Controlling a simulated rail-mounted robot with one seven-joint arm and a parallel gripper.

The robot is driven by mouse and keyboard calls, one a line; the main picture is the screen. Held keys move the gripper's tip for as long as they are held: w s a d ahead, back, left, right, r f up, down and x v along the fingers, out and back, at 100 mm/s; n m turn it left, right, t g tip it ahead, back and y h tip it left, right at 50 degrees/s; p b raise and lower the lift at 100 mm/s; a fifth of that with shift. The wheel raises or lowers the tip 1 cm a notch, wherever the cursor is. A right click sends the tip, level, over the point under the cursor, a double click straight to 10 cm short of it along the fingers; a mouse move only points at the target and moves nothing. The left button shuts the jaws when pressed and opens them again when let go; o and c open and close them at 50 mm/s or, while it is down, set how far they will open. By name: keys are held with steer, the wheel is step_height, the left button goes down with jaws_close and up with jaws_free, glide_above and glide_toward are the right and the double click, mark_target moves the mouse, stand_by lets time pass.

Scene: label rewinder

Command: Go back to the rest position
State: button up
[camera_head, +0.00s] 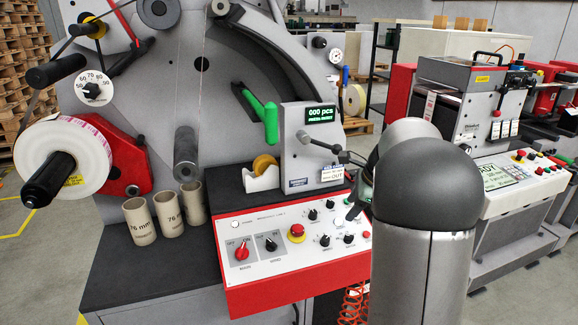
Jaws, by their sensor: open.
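My arm rises in the right foreground, and its rounded dark grey joint blocks much of the view behind it. Only a dark sliver of my gripper (364,189) shows at the left edge of that joint, over the right end of the control panel. Its fingertips are mostly hidden, and I see nothing held in it. The label rewinder's control panel (262,271) is white with a red front edge. It carries a red selector knob (241,252), a red emergency button (296,232) and several black knobs. The counter display (321,114) reads "000 pcs".
A label roll (62,157) sits on a spindle at left. Several cardboard cores (168,214) stand on the dark bench. A green lever (271,122) and a tape dispenser (262,177) are near the counter housing. Another machine (468,100) stands at right. A red coiled hose (354,303) hangs below the panel.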

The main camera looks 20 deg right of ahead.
steer(key=s+a+n+g, duration=0.2)
steer(key=s+a+n, duration=0.85)
steer(key=a, duration=0.35)
steer(key=s+a+f+n+g+h, duration=0.1)
steer(key=s+a+f+n, duration=0.2)
steer(key=s+n, duration=0.3)
steer(key=s+a+f+n+h, duration=0.1)
steer(key=s+a+f+n, duration=0.2)
steer(key=s, duration=0.9)
steer(key=a+n, duration=0.2)
steer(key=n, duration=0.2)
steer(key=shift+s+f+g, duration=0.15)
steer(key=shift+s+g, duration=0.05)
steer(key=shift+g, duration=0.2)
